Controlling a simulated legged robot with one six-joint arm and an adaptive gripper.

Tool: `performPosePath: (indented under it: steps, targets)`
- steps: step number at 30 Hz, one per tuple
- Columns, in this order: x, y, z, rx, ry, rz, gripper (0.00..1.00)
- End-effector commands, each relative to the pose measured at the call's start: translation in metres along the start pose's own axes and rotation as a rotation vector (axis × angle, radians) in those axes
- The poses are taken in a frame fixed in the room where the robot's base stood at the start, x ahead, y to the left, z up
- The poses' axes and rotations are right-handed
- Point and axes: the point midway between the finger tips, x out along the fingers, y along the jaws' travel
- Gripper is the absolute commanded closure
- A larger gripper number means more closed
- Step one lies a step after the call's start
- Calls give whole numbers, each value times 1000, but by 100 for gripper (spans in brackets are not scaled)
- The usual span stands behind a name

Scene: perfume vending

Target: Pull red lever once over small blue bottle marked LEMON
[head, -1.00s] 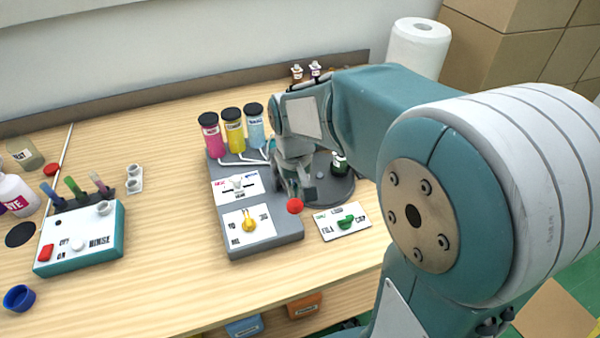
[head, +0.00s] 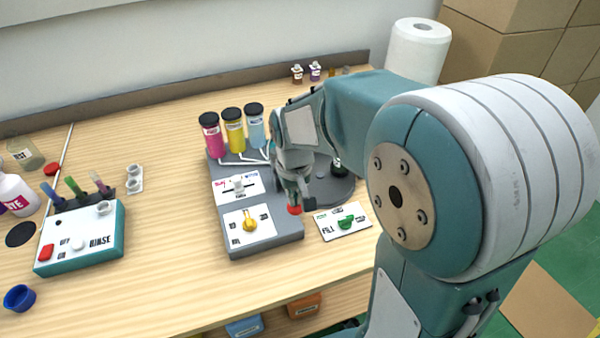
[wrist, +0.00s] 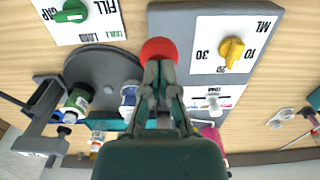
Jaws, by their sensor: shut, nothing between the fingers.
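The red lever knob (head: 294,210) is at the right front edge of the grey dispenser, partly hidden by my gripper (head: 303,204). In the wrist view the red knob (wrist: 158,48) sits right at the tips of my shut, empty gripper (wrist: 158,66); I cannot tell whether they touch. A small bottle with a blue and white look (wrist: 130,95) stands on the dark round plate (wrist: 100,62) beside my fingers. Its label is not readable. In the head view my arm hides that bottle. A dark green bottle (wrist: 78,98) stands on the same plate.
The dispenser has a yellow dial (head: 250,225), a white slider (head: 238,184) and pink, yellow and blue tanks (head: 233,130). A FILL/CAP panel with a green knob (head: 346,222) lies at right. A rinse box (head: 80,240) stands at left, with bare table between.

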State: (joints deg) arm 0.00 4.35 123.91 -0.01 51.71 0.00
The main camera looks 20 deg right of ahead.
Motion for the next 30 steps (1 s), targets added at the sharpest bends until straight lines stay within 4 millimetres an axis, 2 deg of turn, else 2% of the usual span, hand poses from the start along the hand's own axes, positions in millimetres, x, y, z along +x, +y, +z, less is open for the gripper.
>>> performPosePath:
  steps: [30]
  targets:
    - [35,0,0,0,-1,0,100]
